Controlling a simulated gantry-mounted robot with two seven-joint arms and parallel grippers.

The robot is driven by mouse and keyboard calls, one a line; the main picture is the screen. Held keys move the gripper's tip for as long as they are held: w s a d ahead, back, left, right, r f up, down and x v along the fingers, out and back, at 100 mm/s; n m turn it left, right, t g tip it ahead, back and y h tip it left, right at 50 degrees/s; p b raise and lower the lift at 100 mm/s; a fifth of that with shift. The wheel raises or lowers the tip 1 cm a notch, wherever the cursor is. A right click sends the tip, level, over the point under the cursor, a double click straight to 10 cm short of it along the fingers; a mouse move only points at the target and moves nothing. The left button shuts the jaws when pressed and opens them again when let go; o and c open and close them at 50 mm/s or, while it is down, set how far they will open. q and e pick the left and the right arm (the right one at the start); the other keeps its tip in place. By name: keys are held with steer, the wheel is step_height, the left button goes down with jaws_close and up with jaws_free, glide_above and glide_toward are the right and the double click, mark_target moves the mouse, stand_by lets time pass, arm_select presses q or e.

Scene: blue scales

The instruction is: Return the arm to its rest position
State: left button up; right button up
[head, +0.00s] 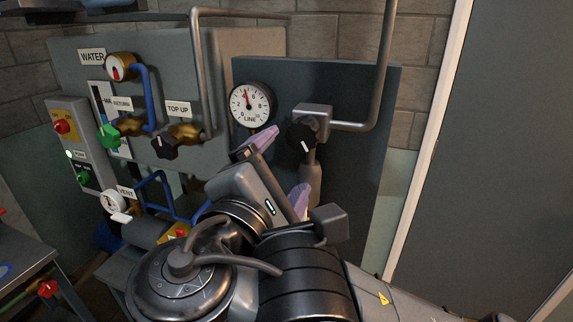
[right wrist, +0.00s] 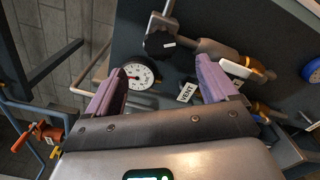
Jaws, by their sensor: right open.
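My right gripper (head: 280,168) is in the lower middle of the head view, in front of the dark panel. Its purple fingers are spread apart, and no object shows between them. The right wrist view shows the open gripper (right wrist: 160,75) from behind, with a dial gauge (right wrist: 138,76) and a black knob (right wrist: 158,44) beyond its fingers. My right arm (head: 300,275) is bent across the bottom of the head view and hides the area behind it. My left gripper does not show.
The LINE gauge (head: 251,105) and a black-handled valve (head: 301,138) are on the dark panel (head: 350,180) close to the gripper. Left are the TOP UP knob (head: 165,147), green RETURN knob (head: 108,136), VENT valve (head: 113,201) and a switch box (head: 80,145). A grey door (head: 500,150) stands right.

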steer(key=shift+w, duration=0.1)
steer(key=s+d+f+m+g+y+p, duration=0.1)
steer(key=d+f+m+g+y, duration=0.25)
steer(key=f, duration=1.15)
steer(key=s+d+f+m+g+y+p, duration=0.15)
steer(key=d+f+m+g, duration=0.35)
steer(key=f, duration=1.1)
steer(key=s+d+f+m+g, duration=0.3)
steer(key=s+d+f+m, duration=0.2)
steer(key=s+d+f, duration=0.5)
steer(key=s+d+f+m+g, duration=0.2)
steer(key=s+d+f+m, duration=0.45)
steer(key=s+f, duration=0.45)
step_height(320, 180, up, 38)
steer(key=s+p, duration=0.1)
steer(key=p, duration=3.7)
steer(key=shift+d+r+n+p, duration=0.25)
steer(key=shift+d+n+p, duration=0.05)
steer(key=shift+n+p, duration=0.1)
